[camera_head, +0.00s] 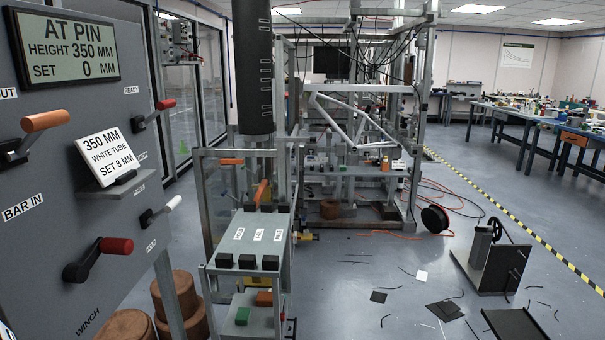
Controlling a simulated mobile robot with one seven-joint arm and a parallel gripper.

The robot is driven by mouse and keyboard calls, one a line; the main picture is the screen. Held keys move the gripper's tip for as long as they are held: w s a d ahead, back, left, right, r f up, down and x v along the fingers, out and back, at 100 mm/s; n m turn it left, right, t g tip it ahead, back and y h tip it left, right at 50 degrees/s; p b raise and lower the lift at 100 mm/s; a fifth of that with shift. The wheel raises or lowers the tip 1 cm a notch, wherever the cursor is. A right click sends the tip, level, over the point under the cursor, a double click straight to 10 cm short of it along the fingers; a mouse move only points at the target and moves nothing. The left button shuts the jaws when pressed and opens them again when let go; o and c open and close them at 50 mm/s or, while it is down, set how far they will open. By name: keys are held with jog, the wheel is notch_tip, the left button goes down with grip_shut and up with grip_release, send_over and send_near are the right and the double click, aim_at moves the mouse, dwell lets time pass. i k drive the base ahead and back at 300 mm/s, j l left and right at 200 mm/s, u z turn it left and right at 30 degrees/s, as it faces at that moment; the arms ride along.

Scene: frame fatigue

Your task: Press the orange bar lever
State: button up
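The orange-handled bar lever (38,130) is on the grey control panel (60,195) at the left. Its handle points right and slightly up from a dark pivot. A "BAR IN" label is below it, and a label ending in "UT" is above it, cut off by the picture edge. The panel display (68,47) reads "AT PIN", height 350 mm, set 0 mm. A white card (103,157) beside the lever reads "350 MM, WHITE TUBE, SET 8 MM". My gripper is not in view, so its state and its distance from the lever are hidden.
The panel also carries a red-handled lever (115,246) above "WINCH", a white-handled lever (168,207) and a smaller red-handled lever (166,104). A metal rig with a dark cylinder (252,70) stands right of the panel. Scraps and a dark stand (490,267) lie on the right floor.

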aim_at(35, 126)
jog(key=i+l+u, duration=0.2)
jog(key=u, duration=0.3)
jog(key=i+l+u, duration=0.25)
jog(key=u, duration=0.2)
jog(key=i+l+u, duration=0.1)
jog(key=l+u, duration=0.4)
